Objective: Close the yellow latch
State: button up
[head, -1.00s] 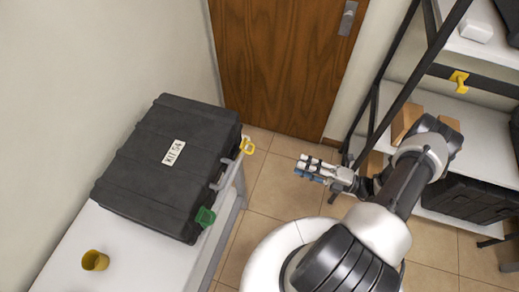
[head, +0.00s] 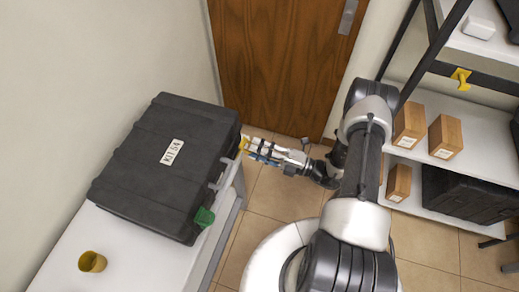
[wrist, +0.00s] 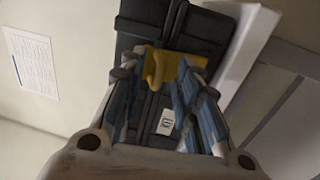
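The black case (head: 160,165), labelled "KIT 54", lies with its lid down on the white table. The yellow latch (head: 244,143) is at the far end of its front side and is mostly hidden by my gripper in the head view. In the wrist view the yellow latch (wrist: 170,61) shows ahead, with its hook-shaped part between my fingers. My gripper (wrist: 153,80) is open, one blue-grey finger on each side of it. In the head view my gripper (head: 248,150) is right at the latch. Contact cannot be told. The green latch (head: 204,217) lies against the case's near front corner.
A yellow cup (head: 92,262) stands on the white table (head: 60,245) at lower left. A wooden door (head: 285,60) is behind. At right, a shelf holds cardboard boxes (head: 445,136) and another dark case (head: 465,195). The floor in front of the table is clear.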

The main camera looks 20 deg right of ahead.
jog(key=shift+c, duration=0.5)
grip_shut()
